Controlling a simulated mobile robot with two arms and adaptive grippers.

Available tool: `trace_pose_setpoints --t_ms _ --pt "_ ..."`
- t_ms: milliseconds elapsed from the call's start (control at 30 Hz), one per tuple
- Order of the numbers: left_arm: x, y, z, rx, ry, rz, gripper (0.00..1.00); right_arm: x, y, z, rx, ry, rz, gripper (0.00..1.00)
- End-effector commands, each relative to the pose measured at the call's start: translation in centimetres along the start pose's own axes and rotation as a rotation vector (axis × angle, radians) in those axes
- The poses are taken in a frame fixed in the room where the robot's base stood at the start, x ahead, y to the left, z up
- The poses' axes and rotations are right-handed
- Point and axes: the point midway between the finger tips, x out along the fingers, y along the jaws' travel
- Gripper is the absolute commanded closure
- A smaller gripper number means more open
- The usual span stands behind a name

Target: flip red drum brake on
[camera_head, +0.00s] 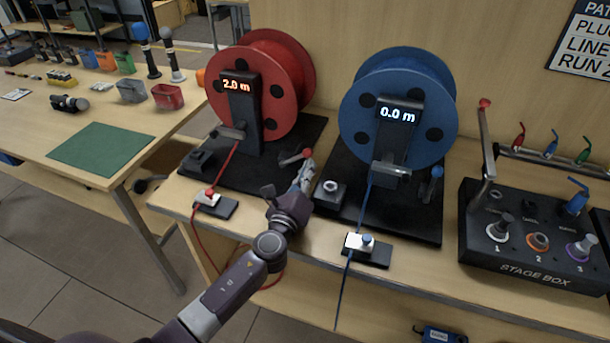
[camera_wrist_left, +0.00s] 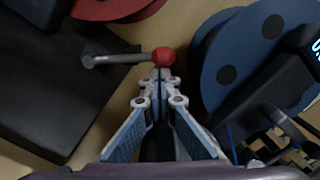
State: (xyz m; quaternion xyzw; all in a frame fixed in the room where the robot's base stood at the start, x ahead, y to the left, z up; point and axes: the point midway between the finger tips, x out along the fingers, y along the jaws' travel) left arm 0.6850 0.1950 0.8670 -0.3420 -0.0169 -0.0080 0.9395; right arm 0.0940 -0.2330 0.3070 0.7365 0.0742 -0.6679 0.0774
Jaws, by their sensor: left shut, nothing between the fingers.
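The red drum (camera_head: 270,80) stands on a black base, with a post reading 2.0 m. Its brake lever (camera_head: 293,158), a grey arm with a red knob, sticks out at the base's right side and lies nearly level. My left gripper (camera_head: 305,165) is shut and empty, with its tips close to the knob. In the left wrist view the brake lever (camera_wrist_left: 120,60) points right, and its red knob is just beyond the fingertips of the left gripper (camera_wrist_left: 160,76). I cannot tell whether they touch. My right gripper is not in view.
The blue drum (camera_head: 398,100), reading 0.0 m, stands close on the right with its blue-knobbed lever (camera_head: 432,185). A red cable (camera_head: 228,165) runs from the red drum to a small clamp block (camera_head: 215,206). The stage box (camera_head: 530,240) is further right.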

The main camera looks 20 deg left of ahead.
Motion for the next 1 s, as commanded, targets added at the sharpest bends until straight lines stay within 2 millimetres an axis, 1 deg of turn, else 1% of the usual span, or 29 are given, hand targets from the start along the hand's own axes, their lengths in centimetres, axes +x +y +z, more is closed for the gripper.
trace_pose_setpoints --t_ms 467,1000 --pt "0.1 0.0 0.1 -0.009 0.0 0.001 1.0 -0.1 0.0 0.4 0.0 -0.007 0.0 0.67" --pt "0.2 -0.3 1.1 -0.106 -0.002 0.005 1.0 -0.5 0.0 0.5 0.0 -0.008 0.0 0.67"
